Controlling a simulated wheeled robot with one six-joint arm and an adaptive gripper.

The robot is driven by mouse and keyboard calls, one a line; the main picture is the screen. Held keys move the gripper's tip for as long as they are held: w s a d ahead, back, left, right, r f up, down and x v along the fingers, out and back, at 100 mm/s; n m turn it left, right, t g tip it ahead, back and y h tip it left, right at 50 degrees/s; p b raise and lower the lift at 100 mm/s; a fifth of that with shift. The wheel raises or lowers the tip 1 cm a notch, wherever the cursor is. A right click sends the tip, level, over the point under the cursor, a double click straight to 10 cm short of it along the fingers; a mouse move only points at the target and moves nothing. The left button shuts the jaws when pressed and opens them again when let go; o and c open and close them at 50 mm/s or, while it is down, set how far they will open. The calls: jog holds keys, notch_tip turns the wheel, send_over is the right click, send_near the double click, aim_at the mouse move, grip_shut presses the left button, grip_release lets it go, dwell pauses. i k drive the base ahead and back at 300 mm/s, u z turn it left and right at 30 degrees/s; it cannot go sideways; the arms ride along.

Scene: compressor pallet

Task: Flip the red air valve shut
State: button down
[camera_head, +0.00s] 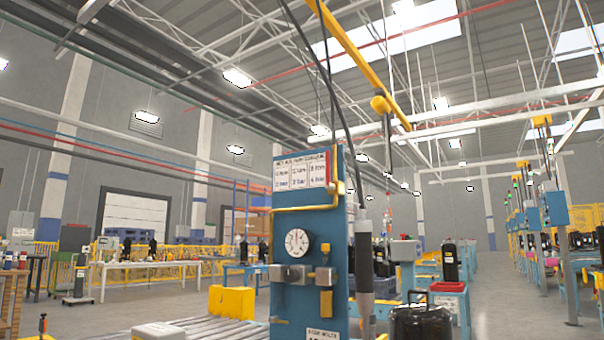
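A blue upright panel (308,235) stands at the centre. A small, narrow red part (328,168) shows upright at its upper right, beside the white printed sign; it looks like the red valve lever, but it is too small to be sure. A yellow pipe (300,208) runs across the panel below the sign and bends up at the right close to the red part. A round white gauge (298,242) sits lower on the panel, above grey fittings (290,274).
A black rounded unit (421,322) stands at the lower right. A roller conveyor (215,331) and a yellow box (231,301) are left of the panel. Open floor shows further right.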

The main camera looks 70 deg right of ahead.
aim_at(328, 186)
jog(key=z, duration=0.7)
jog(key=i, duration=0.85)
jog(key=z, duration=0.95)
